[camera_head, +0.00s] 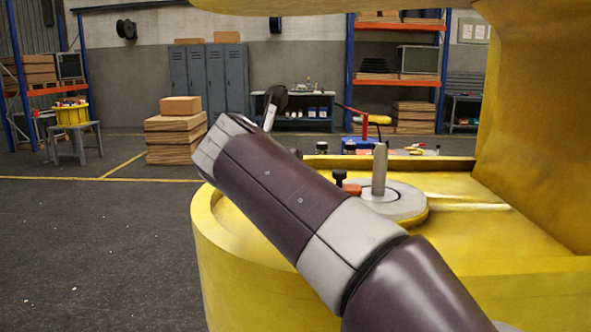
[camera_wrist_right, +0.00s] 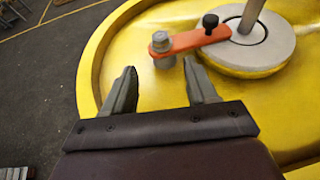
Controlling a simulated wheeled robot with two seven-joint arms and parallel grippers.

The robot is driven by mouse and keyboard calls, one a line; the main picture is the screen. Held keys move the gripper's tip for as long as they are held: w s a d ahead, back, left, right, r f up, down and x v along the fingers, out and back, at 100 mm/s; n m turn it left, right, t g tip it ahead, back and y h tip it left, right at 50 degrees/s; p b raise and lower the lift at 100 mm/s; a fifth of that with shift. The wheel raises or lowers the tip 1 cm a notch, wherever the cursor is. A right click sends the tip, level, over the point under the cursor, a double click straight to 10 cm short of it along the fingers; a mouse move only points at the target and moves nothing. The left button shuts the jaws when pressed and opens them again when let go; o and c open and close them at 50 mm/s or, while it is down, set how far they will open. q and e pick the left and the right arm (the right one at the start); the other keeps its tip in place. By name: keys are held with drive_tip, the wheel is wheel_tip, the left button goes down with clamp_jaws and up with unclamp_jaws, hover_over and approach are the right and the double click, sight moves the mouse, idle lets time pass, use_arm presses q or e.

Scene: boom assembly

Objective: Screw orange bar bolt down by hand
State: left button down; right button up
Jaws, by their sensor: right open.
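The orange bar (camera_wrist_right: 190,41) lies across the edge of a grey disc (camera_wrist_right: 262,47) in the right wrist view. Its left end has a silver bolt (camera_wrist_right: 160,42) and its right end a black knob (camera_wrist_right: 210,21). In the head view a bit of the orange bar (camera_head: 352,189) and the black knob (camera_head: 339,178) show beside the upright grey pin (camera_head: 380,170); my right arm hides the bolt. My right gripper (camera_wrist_right: 159,68) is open and empty, its fingertips just short of the bolt, one on each side. My left gripper is not in view.
The yellow base (camera_head: 222,240) has a raised curved rim around a flat floor. A tall yellow wall (camera_head: 540,130) rises at the right. The upright pin stands on the disc close to the bar. Shelves, lockers and stacked boxes (camera_head: 175,135) are far behind.

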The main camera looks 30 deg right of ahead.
drive_tip(key=x, duration=1.1)
drive_tip(key=shift+w+d+f, duration=0.1)
drive_tip(key=shift+w+d, duration=0.15)
drive_tip(key=shift+w, duration=0.05)
drive_tip(key=c, duration=0.8)
